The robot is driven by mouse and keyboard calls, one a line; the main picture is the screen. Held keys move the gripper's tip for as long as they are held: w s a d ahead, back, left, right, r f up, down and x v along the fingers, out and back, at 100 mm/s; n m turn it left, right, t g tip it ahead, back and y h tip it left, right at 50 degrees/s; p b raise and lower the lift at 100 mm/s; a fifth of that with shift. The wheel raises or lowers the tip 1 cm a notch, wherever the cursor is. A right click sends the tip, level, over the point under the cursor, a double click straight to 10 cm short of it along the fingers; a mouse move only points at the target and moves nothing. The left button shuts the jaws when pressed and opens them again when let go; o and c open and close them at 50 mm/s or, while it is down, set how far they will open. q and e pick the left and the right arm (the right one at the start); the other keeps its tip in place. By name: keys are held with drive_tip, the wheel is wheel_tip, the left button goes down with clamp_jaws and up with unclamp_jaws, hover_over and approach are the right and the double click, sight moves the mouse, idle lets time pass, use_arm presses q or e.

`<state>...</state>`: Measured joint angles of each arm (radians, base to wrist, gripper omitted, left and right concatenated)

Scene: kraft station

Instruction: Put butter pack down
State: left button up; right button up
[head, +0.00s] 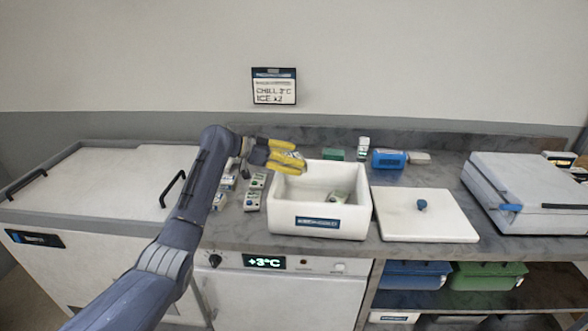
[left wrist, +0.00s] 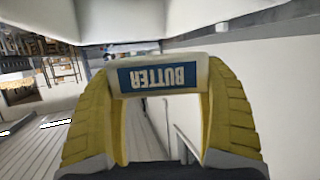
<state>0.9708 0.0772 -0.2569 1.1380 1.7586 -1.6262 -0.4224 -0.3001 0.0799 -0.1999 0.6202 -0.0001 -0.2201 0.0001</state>
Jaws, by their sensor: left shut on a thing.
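The butter pack (left wrist: 158,76) is a pale block with a blue label reading BUTTER, upside down in the left wrist view. My left gripper (left wrist: 160,95) has yellow fingers and is shut on the butter pack, one finger at each end. In the head view my left gripper (head: 289,158) is at the back left corner of a white open box (head: 318,222), above its rim. The butter pack is mostly hidden by the fingers there. Inside the box a small pale item (head: 338,198) lies on the floor. My right gripper is not in view.
The white lid (head: 424,214) with a blue knob lies right of the box. Several small packs (head: 254,192) stand left of it. A blue pack (head: 389,159), a green pack (head: 334,154) and a small bottle (head: 363,148) stand behind. A large grey case (head: 525,190) is at the right.

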use_arm(q)
drive_tip(key=shift+f, duration=1.7)
drive_tip(key=shift+f, duration=0.65)
drive_tip(key=o, duration=1.4)
drive_tip(key=shift+r, duration=0.1)
drive_tip(key=shift+r, duration=0.35)
drive_tip(key=shift+a+r, duration=0.25)
drive_tip(key=v, duration=1.1)
drive_tip(key=shift+a+r, duration=0.1)
drive_tip(key=shift+a, duration=0.1)
